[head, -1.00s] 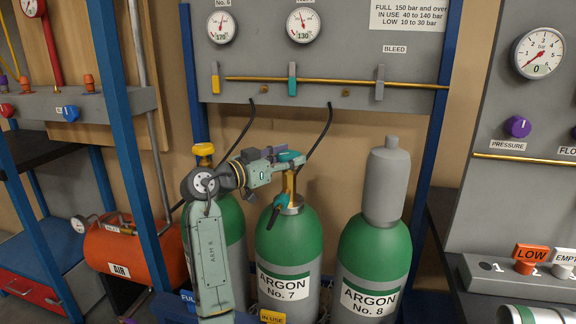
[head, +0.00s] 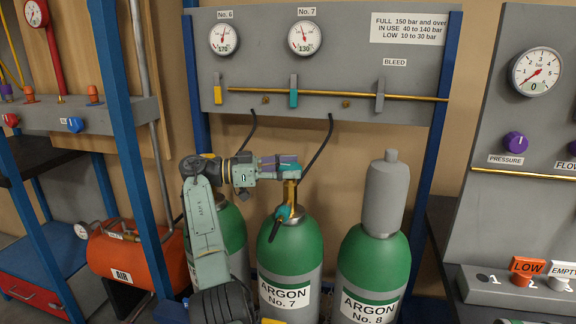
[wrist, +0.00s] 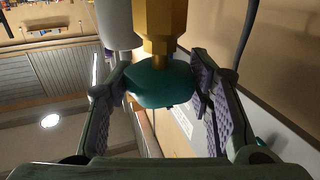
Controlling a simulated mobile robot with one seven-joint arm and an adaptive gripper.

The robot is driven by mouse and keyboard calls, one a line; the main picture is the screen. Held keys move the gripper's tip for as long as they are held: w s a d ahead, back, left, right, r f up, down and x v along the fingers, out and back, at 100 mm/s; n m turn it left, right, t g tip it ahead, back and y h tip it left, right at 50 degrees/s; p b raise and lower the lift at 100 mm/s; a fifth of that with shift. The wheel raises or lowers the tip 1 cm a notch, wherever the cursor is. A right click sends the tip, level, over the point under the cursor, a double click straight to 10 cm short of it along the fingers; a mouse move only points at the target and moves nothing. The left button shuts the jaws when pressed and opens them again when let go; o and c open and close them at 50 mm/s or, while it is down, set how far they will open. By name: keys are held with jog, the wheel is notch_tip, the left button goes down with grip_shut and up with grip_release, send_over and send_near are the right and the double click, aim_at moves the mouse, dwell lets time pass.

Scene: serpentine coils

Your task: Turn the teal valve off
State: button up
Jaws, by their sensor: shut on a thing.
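The teal valve (wrist: 162,86) is a rounded knob on a brass stem (wrist: 160,25), seen between my fingers in the wrist view. In the head view the brass stem stands on top of the green cylinder labelled Argon No. 7 (head: 290,245). There the valve is mostly hidden by my gripper (head: 283,164). My gripper is shut on the valve, with a purple-grey pad on each side of it. Another teal part (head: 283,212) sits lower on the cylinder's neck.
Argon No. 8 (head: 375,260), with a grey cap, stands at right. A panel (head: 340,65) above carries gauges and a teal lever (head: 293,92); a black hose hangs near my gripper. Another cylinder (head: 232,225) is partly behind my arm. Blue posts stand either side.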

aim_at(289, 165)
jog(key=shift+d+f+m+g, duration=0.1)
jog(key=shift+f+m+g, duration=0.15)
jog(key=shift+g, duration=0.25)
jog(key=o, duration=1.2)
jog(key=shift+r, duration=0.15)
notch_tip(289, 165, up, 10)
